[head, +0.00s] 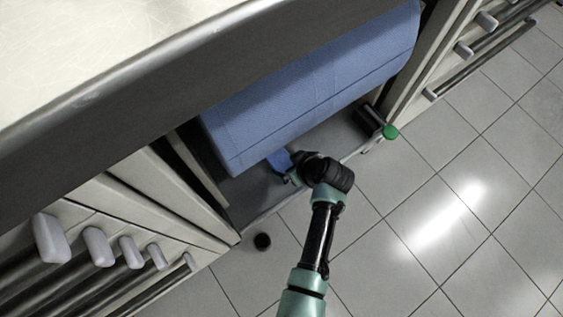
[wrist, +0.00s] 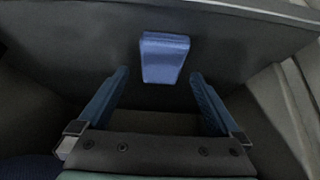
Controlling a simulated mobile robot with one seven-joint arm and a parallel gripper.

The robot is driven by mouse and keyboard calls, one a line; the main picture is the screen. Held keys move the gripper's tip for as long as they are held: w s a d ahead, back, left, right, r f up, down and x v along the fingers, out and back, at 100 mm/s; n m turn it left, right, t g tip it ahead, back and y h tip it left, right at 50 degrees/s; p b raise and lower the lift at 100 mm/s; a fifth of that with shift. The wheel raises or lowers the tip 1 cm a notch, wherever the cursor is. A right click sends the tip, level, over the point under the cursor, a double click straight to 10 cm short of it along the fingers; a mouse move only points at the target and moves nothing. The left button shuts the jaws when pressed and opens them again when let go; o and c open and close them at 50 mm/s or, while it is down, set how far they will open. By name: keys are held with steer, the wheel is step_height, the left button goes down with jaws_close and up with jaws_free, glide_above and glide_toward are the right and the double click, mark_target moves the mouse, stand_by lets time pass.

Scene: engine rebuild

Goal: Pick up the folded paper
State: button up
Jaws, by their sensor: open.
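The folded paper (wrist: 164,58) is a small blue piece in the wrist view, a little ahead of my gripper (wrist: 160,74). It lies against a dark grey surface, roughly centred between the two blue fingers. The fingers are spread apart, with nothing clamped between them. In the head view my gripper (head: 287,172) reaches into the low bay under the bench. A small blue patch shows at its tip there; I cannot tell whether it is a finger or the paper.
A large blue padded block (head: 310,90) hangs above the bay, close over my gripper. Drawer cabinets (head: 110,220) flank the bay on both sides. A dark cylinder with a green end (head: 390,132) lies at right. A small black round object (head: 262,241) sits on the tiled floor.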

mark_target(283, 163)
steer(key=b+x, duration=0.2)
steer(key=x, duration=0.2)
steer(key=shift+a+f+b, duration=0.2)
steer(key=shift+b, duration=0.2)
steer(key=shift+r, duration=0.1)
steer(key=c, duration=1.2)
steer(key=shift+c, duration=0.2)
steer(key=shift+r, duration=0.1)
steer(key=shift+r+p, duration=0.45)
steer(key=shift+p, duration=0.1)
step_height(283, 163, up, 3)
steer(key=shift+p, duration=1.15)
steer(key=s+d+p, duration=0.4)
steer(key=s+d, duration=0.6)
steer(key=s, duration=0.4)
steer(key=shift+s+d+f, duration=0.3)
